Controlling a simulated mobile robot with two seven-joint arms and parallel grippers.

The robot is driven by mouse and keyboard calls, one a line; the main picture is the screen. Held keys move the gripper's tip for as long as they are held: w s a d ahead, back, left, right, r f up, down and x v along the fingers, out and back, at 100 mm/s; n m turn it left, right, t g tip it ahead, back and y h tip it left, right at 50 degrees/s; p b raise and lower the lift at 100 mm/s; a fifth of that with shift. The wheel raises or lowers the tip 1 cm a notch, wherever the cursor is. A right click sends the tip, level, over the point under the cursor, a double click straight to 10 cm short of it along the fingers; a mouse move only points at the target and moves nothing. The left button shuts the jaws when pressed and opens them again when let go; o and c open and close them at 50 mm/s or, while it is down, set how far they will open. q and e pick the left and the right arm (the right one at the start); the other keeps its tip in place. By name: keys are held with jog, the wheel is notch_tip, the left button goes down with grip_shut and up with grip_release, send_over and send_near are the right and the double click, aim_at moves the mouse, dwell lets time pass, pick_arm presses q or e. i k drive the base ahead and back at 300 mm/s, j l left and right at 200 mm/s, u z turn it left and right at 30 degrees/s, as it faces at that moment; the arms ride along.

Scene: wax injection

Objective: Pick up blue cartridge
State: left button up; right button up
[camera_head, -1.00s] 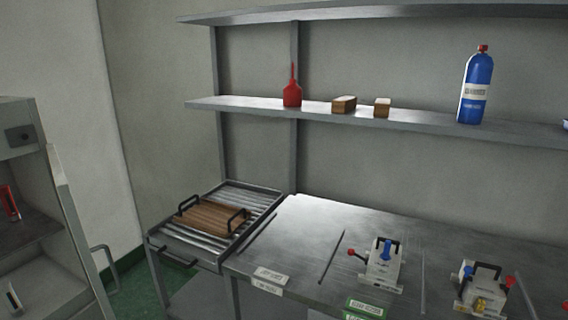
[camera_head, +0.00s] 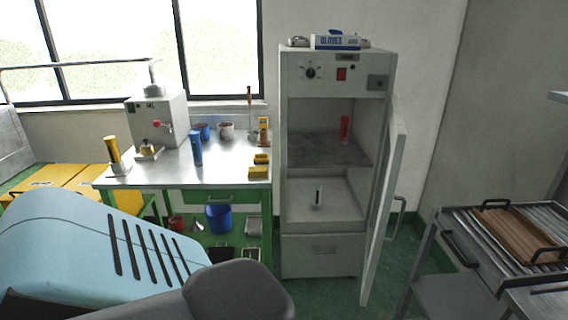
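A blue cartridge (camera_head: 196,148) stands upright on the metal-topped table (camera_head: 222,172), near its front edge. Part of my own arm, light blue and dark grey, fills the lower left, below and in front of the table. No gripper fingers show in this view, so I cannot see what either gripper holds.
A yellow cartridge (camera_head: 113,152) stands at the table's left, beside a grey machine (camera_head: 157,120). Yellow blocks (camera_head: 260,165) lie at the right. An open-doored cabinet (camera_head: 335,250) holds a red cartridge (camera_head: 344,129); its door (camera_head: 385,210) juts forward. A roller rack (camera_head: 470,250) stands far right.

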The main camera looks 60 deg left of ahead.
aim_at(195, 143)
jog(key=u, duration=1.5)
